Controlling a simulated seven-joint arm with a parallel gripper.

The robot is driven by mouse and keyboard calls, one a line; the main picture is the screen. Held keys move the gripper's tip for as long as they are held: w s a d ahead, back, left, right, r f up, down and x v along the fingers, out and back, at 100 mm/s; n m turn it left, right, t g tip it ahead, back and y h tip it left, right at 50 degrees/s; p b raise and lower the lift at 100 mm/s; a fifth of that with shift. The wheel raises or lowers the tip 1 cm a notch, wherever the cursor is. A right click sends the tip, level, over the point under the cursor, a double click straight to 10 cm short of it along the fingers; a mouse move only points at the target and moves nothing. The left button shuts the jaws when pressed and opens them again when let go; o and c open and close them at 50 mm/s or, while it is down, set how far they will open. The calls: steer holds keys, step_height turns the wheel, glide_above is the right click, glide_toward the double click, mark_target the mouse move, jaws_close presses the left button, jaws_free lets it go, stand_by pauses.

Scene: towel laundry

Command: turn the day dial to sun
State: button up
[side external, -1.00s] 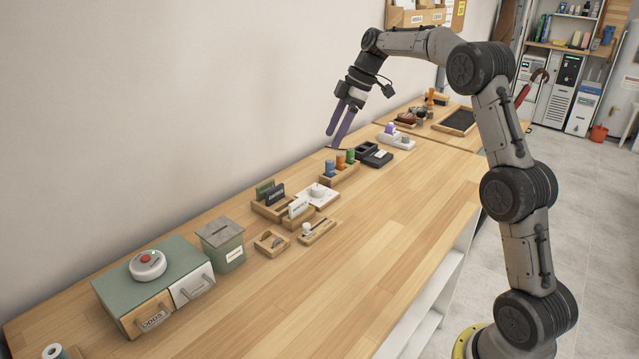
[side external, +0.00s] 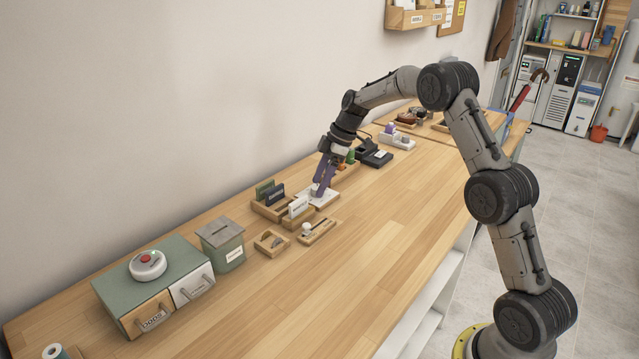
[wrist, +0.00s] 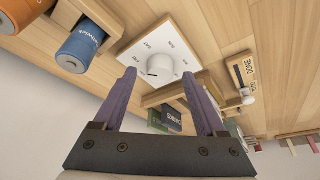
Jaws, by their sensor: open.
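The day dial is a white square plate (wrist: 178,36) with small day labels around a round white knob (wrist: 160,66). A dark mark on the knob points toward the lower left of the wrist view. The labels are too small to read surely. My gripper (wrist: 160,76) is open, and its purple fingers appear on either side of the knob in the wrist view. In the side view, my gripper (side external: 320,188) points down over the dial plate (side external: 329,199) and largely hides the knob. I cannot tell whether the fingers touch it.
A wooden holder with dark cards (side external: 275,197) and a small wooden slider block (side external: 316,232) are close by. The table front (side external: 385,225) is clear.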

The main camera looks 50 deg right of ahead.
steer(key=shift+w+a+f, duration=0.1)
steer(key=shift+a+f, duration=0.05)
steer(key=shift+f, duration=0.2)
jaws_close()
stand_by(0.4)
